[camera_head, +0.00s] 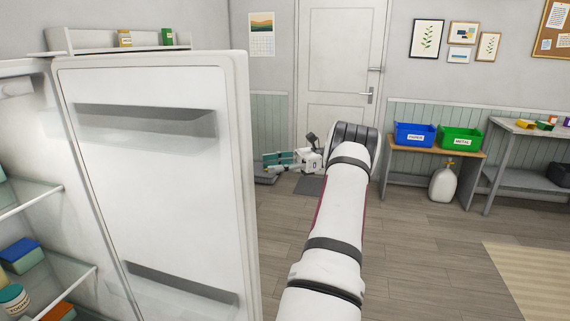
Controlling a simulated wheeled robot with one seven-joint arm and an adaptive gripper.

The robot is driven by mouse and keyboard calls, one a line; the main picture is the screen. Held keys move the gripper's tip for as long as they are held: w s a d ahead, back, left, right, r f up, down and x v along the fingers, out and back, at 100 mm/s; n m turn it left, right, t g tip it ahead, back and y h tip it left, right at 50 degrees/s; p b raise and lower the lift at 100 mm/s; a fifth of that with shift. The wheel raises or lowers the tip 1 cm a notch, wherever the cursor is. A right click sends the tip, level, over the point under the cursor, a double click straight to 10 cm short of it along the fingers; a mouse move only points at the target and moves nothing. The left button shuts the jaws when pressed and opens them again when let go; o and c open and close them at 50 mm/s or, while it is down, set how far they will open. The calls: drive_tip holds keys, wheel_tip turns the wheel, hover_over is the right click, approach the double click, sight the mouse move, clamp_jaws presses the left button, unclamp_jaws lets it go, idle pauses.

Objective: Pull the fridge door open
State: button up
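The white fridge door (155,180) stands wide open at the left, with its inner face and two door shelves toward me. Its handle and outer face are hidden. The open fridge interior (45,235) shows at the far left, with glass shelves. My arm reaches forward from the bottom middle, right of the door. My gripper (270,162) is beyond the arm's dark wrist joint and points left, close to the door's free edge in the picture. Its fingers are small and partly unclear. I cannot tell whether they touch the door or hold anything.
A yogurt tub (13,300) and a blue-topped box (20,254) sit on the fridge shelves. A blue bin (414,134) and a green bin (460,139) stand on a bench (436,152) at the right.

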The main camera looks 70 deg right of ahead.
drive_tip(key=shift+v, duration=2)
